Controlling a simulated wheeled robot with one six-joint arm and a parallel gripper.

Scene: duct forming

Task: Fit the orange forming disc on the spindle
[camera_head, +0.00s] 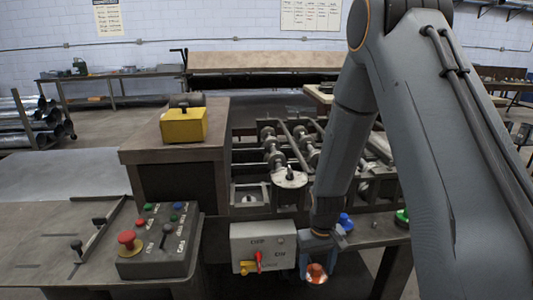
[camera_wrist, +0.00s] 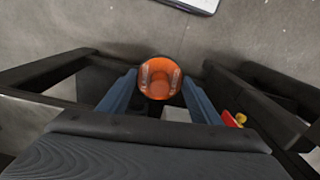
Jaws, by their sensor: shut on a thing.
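My gripper (camera_head: 317,262) is shut on the orange forming disc (camera_head: 317,273) and holds it in the air, beside the grey switch box and in front of the bench. In the wrist view the disc (camera_wrist: 160,68) sits between the two blue-grey fingers of my gripper (camera_wrist: 160,84), its round face toward the camera. The roller machine (camera_head: 272,152) stands behind, with a pale round plate with a dark knob (camera_head: 290,178) at its front. I cannot tell for sure which part is the spindle; my arm hides some of the machine.
A blue piece (camera_head: 345,222) and a green piece (camera_head: 402,216) lie on the bench (camera_head: 376,232) at right. The switch box (camera_head: 262,247) has a red and yellow handle. A button console (camera_head: 160,240) and a yellow box (camera_head: 184,125) stand at left. Open floor shows below the gripper.

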